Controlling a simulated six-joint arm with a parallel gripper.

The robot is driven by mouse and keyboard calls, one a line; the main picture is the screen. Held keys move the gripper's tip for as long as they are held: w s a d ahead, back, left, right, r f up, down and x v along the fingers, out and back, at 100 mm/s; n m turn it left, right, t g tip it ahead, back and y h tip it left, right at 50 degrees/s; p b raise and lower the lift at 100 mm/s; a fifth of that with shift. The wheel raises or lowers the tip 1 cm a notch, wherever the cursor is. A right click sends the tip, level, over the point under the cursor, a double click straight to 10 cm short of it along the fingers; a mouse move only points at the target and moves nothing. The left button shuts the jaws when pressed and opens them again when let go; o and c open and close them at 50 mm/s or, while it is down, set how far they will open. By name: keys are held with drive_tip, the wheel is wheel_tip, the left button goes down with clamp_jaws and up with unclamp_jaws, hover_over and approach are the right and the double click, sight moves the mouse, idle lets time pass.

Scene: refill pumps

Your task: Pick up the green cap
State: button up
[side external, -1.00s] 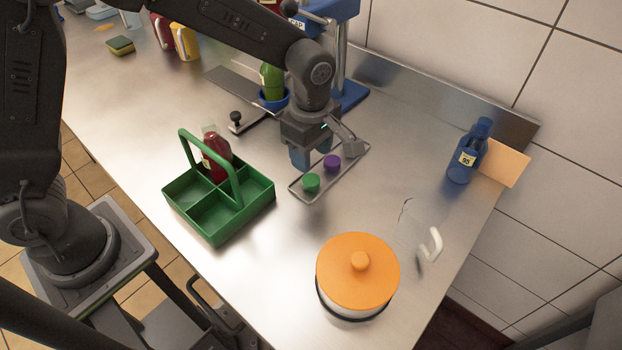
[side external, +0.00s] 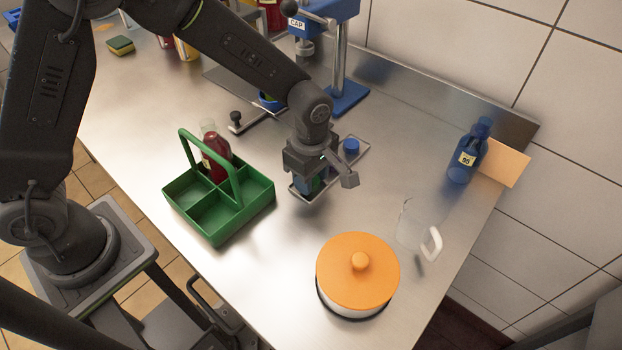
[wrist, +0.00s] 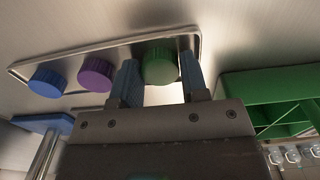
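The green cap (wrist: 161,66) lies at the right end of a shallow metal tray (wrist: 106,52) in the wrist view. My gripper (wrist: 160,78) has one blue finger on each side of the cap. The fingers are apart, with slim gaps to the cap, and I see no clear grip. In the side view my gripper (side external: 311,187) is low over the near end of the tray and mostly hides the green cap. A purple cap (wrist: 96,74) and a blue cap (wrist: 48,81) sit along the same tray, left of my fingers.
A green caddy (side external: 213,240) with a red bottle (side external: 217,160) stands left of my gripper. An orange-lidded pot (side external: 358,275) and a clear jug (side external: 412,226) stand to the right and front. A blue capping press (side external: 346,92) stands behind; a blue bottle (side external: 468,155) is at far right.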

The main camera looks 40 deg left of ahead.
drive_tip(key=c, duration=0.3)
drive_tip(key=shift+r, duration=0.5)
drive_tip(key=r, duration=0.2)
drive_tip(key=a+r, duration=0.1)
drive_tip(key=r, duration=0.1)
drive_tip(key=shift+a, duration=0.1)
drive_tip(key=a+r, duration=0.6)
drive_tip(key=a, duration=0.4)
drive_tip(key=w+a+r+m, duration=0.1)
drive_tip(key=w+a+r, duration=0.2)
drive_tip(key=w+a, duration=0.1)
drive_tip(key=w+a+r+m, duration=0.2)
drive_tip(key=w+a+r, duration=0.1)
drive_tip(key=w+a, duration=0.2)
drive_tip(key=w+a+r+m, duration=0.1)
drive_tip(key=w+a+r, duration=0.2)
drive_tip(key=w+a, duration=0.1)
drive_tip(key=shift+w+a+r+m, duration=0.15)
drive_tip(key=shift+w+m, duration=0.15)
drive_tip(key=shift+w, duration=0.25)
drive_tip(key=shift+w+f, duration=0.1)
drive_tip(key=shift+f, duration=1.3)
